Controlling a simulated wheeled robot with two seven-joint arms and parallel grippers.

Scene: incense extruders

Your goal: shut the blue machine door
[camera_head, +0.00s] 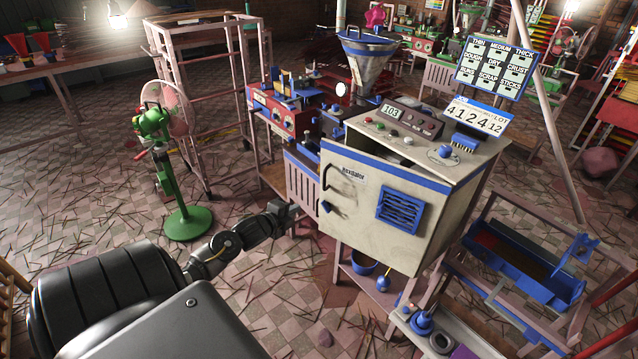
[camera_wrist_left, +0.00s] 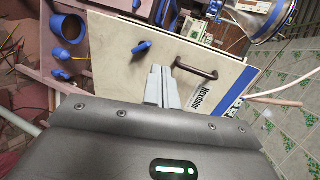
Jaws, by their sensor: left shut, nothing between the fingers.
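The machine door (camera_head: 350,215) is a cream panel with blue trim, a dark handle (camera_head: 328,178), a blue latch knob (camera_head: 325,206) and a blue vent (camera_head: 399,210). It stands partly open from the cream machine body (camera_head: 475,185), with a dark gap along its top. My left gripper (camera_head: 292,212) is shut and empty, just left of the door's free edge. In the left wrist view the shut fingers (camera_wrist_left: 160,85) point at the door face (camera_wrist_left: 115,45), near the handle (camera_wrist_left: 197,67). I cannot tell whether they touch it. My right gripper is not in view.
A green fan (camera_head: 165,150) stands at the left, with a pink rack (camera_head: 215,90) behind it. A red machine (camera_head: 280,118) sits behind the door's left side. A blue trough (camera_head: 520,260) is at the right. Brown sticks litter the tiled floor (camera_head: 260,300).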

